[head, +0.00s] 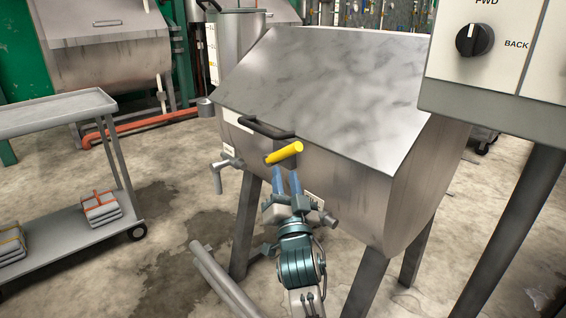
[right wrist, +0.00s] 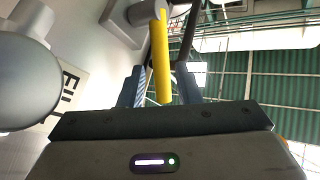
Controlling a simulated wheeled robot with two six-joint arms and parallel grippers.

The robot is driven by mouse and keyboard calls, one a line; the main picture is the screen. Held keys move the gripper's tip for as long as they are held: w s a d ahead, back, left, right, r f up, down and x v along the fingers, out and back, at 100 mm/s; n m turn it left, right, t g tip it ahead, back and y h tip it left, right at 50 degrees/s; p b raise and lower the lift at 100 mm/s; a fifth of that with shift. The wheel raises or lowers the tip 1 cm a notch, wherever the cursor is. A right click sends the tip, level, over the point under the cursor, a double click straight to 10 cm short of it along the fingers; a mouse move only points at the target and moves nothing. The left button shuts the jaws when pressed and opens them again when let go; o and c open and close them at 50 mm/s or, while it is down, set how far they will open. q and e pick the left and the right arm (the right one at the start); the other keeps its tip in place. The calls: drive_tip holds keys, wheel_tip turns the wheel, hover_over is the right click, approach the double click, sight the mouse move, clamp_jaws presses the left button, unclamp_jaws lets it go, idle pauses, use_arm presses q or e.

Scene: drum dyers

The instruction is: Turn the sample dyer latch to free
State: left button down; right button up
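The sample dyer (head: 300,155) is a brushed steel drum on dark legs with a sloping lid (head: 330,80), which is down. Its yellow latch handle (head: 284,153) sticks out at the front, below the black lid handle (head: 262,129), tilted up to the right. My right gripper (head: 286,176) is at the dyer's front, with its fingertips just below the yellow handle in the head view. In the right wrist view the yellow handle (right wrist: 160,55) shows between the two open fingers, with a gap at each side. Contact is not clear. My left gripper is out of view.
A tap (head: 222,170) and a short pipe stub (head: 330,220) stick out from the dyer's front. A control box (head: 505,60) with a black knob (head: 474,40) stands at right. A grey cart (head: 60,115) stands at left.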

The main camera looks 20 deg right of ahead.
drive_tip(key=shift+v, duration=1.65)
